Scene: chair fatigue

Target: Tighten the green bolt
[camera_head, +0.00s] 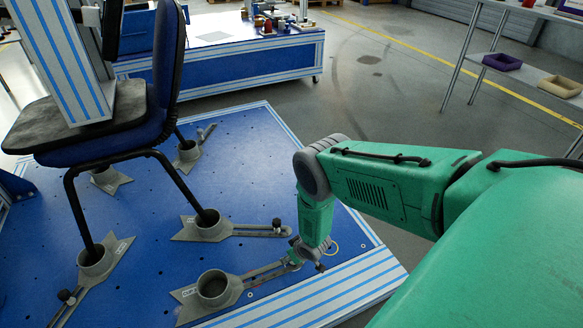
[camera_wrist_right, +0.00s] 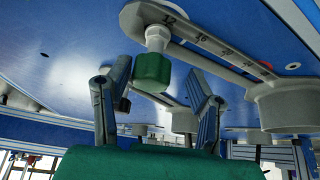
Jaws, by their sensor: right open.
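The green bolt (camera_wrist_right: 152,71) shows in the right wrist view as a green knob on a pale stem, at the end of a grey slotted bracket (camera_wrist_right: 205,42) with number marks. My right gripper (camera_wrist_right: 160,82) is open, with one finger on each side of the bolt's position and visible gaps to both. I cannot tell whether the bolt lies fully between the fingers in depth. In the head view my right gripper (camera_head: 306,256) is low over the outer end of the front bracket (camera_head: 262,273). The bolt cannot be made out clearly there. My left gripper is out of view.
A blue platform (camera_head: 150,225) carries several grey brackets with cups and black knobs. An office chair (camera_head: 110,140) stands in some cups; the front cup (camera_head: 213,287) is empty. A blue workbench (camera_head: 220,60) and a shelf (camera_head: 520,75) stand behind. Open floor lies right of the platform.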

